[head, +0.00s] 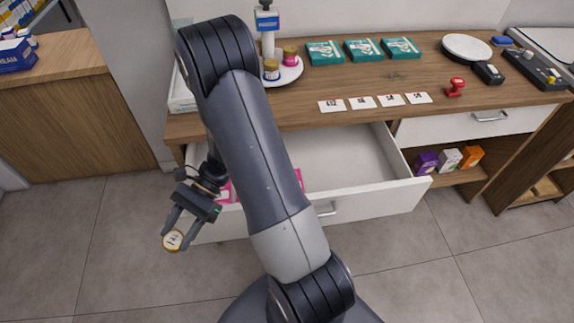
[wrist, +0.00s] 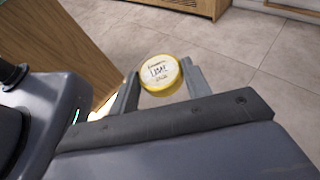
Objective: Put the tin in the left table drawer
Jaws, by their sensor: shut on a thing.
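My gripper (head: 176,232) is shut on the tin (head: 173,240), a small round one with a yellow rim and a pale, written-on lid. In the wrist view the tin (wrist: 161,73) sits between the two fingertips (wrist: 160,85). In the head view they are to the left of the open left table drawer (head: 345,160), beside its front left corner and, as far as I can tell, over the floor. The white drawer is pulled out. Pink things (head: 299,181) show in its left part, partly hidden by my arm. The rest of its visible inside is bare.
The wooden counter (head: 300,112) above the drawer holds teal boxes (head: 362,49), several white cards (head: 390,100), a red stamp (head: 455,88) and a white round tray (head: 290,76) with jars. The right drawer (head: 470,122) is closed. Grey floor lies open in front.

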